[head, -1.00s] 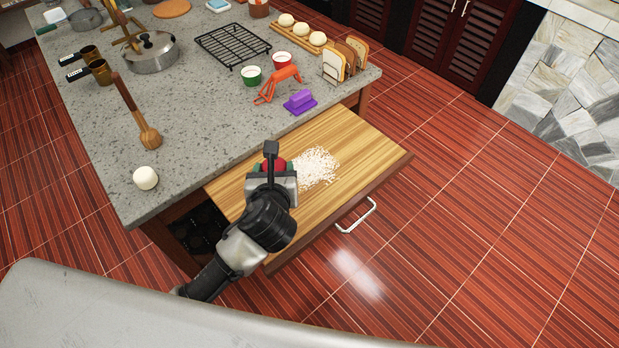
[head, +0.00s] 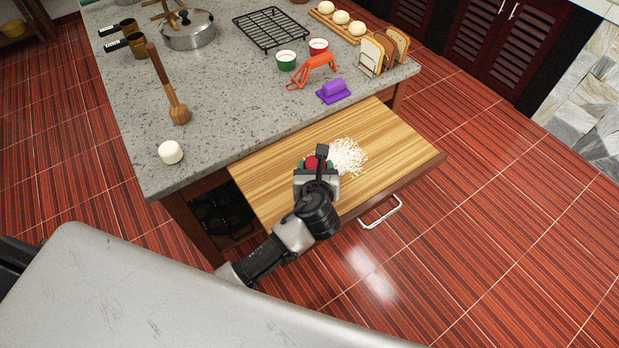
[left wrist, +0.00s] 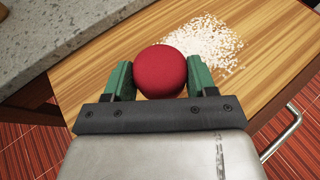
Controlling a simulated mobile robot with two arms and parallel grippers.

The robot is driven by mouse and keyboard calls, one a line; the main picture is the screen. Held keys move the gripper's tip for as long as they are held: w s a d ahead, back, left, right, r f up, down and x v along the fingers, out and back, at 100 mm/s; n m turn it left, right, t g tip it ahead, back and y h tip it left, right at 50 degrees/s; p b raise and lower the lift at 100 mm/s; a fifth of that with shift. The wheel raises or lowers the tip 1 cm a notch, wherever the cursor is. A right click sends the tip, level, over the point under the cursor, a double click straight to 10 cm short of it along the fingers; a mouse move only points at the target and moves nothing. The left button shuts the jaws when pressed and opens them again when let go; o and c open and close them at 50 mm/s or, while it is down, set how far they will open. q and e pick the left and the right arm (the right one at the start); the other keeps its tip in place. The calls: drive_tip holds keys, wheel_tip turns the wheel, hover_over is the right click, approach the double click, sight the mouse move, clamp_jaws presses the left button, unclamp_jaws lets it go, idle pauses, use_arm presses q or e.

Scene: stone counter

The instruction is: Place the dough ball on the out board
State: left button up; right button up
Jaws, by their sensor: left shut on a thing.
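My left gripper (head: 316,164) is shut on a smooth, round red ball (left wrist: 160,70), seen between its green finger pads in the left wrist view. In the head view the ball shows only partly past the gripper. The ball is over the pulled-out wooden board (head: 275,165), just left of a patch of white flour-like bits (head: 347,157). I cannot tell whether the ball touches the board. Several pale, round dough-like balls (head: 341,17) sit on a small wooden tray at the back of the counter. My right gripper is not in view.
The stone counter (head: 225,110) borders the board's far side. A white lump (head: 171,152) stands near its corner. A purple object (head: 334,91), an orange peeler-like tool (head: 314,69) and a bread rack (head: 382,52) stand near the edge. The board's right part is clear.

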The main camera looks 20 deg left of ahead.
use_arm(q)
drive_tip(key=shift+s+a+f, duration=0.25)
drive_tip(key=shift+a+f, duration=0.25)
drive_tip(key=shift+a, duration=0.25)
drive_tip(key=shift+f+b, duration=0.3)
drive_tip(key=shift+f, duration=1.7)
drive_tip(key=shift+f, duration=0.1)
drive_tip(key=o, duration=0.9)
drive_tip(key=shift+o, duration=0.2)
drive_tip(key=v, duration=1.2)
